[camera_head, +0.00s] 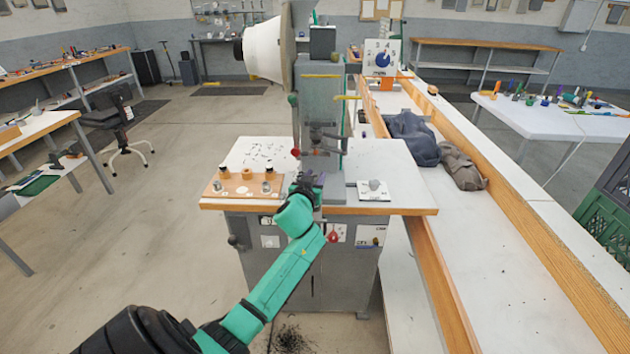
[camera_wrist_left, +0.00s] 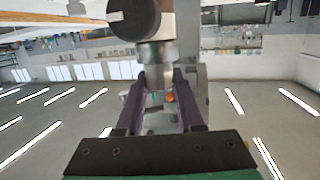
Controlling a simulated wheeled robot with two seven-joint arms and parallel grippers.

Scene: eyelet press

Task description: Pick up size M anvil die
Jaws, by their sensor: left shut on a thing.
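My left gripper (camera_head: 308,186) is in front of the press column, just above the table's front edge. A small white mark shows on the black part, but I cannot read a size. The gripper hides the piece in the head view. My right gripper is not in view.
The grey press (camera_head: 320,105) stands behind the gripper. A wooden die board (camera_head: 238,190) with several small pieces is to the left. A white square plate (camera_head: 374,191) with a grey piece is to the right. Dark cloth bundles (camera_head: 413,138) lie on the bench at the right.

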